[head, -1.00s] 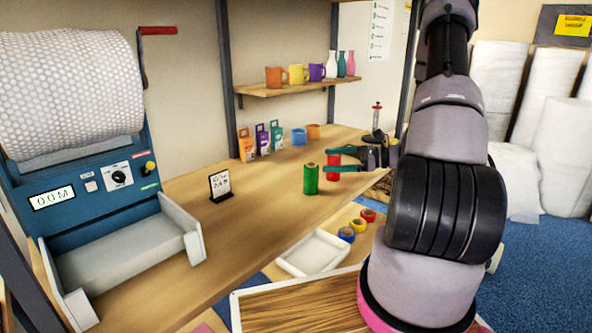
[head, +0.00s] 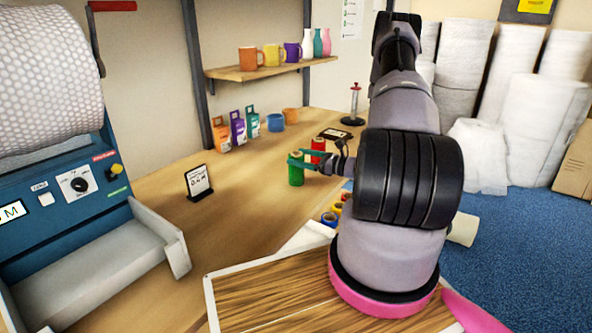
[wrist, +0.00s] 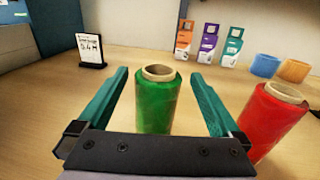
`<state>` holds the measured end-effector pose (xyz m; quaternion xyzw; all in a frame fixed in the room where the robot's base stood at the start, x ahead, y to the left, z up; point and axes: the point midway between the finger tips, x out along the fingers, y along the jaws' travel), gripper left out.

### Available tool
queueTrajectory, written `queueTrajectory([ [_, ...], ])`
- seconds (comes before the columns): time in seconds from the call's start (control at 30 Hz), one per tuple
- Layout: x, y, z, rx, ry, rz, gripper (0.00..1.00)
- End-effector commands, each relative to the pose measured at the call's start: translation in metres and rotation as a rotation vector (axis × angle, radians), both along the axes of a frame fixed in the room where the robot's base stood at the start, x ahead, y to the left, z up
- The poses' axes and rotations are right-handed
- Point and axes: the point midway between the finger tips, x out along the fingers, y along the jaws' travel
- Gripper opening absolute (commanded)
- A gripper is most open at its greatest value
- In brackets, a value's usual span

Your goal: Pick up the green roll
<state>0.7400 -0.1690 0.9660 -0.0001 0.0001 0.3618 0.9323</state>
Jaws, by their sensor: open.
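The green roll (wrist: 155,103) stands upright on the bench, with a tan core showing at its top. It also shows in the head view (head: 296,172), partly covered by my gripper. My gripper (wrist: 160,80) is open, with one teal finger on each side of the green roll. In the wrist view a gap shows between each finger and the roll. In the head view my gripper (head: 300,159) is at the height of the roll's upper part. A red roll (wrist: 268,122) stands upright just right of my right finger; it also shows in the head view (head: 318,145).
A small sign (head: 198,182) stands left on the bench (head: 235,215). Tape rolls (head: 329,219) lie near the bench's front edge. A bubble-wrap dispenser (head: 75,170) is at the far left.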

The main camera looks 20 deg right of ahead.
Motion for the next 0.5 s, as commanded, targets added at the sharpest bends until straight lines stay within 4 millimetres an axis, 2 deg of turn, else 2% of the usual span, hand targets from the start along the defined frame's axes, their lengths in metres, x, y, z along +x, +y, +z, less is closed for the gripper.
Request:
queueTrajectory([
  [0.2, 0.024, 0.025, -0.002, 0.000, 0.000, 0.004, 1.00],
  [0.5, 0.032, 0.030, -0.001, 0.000, 0.000, 0.000, 1.00],
])
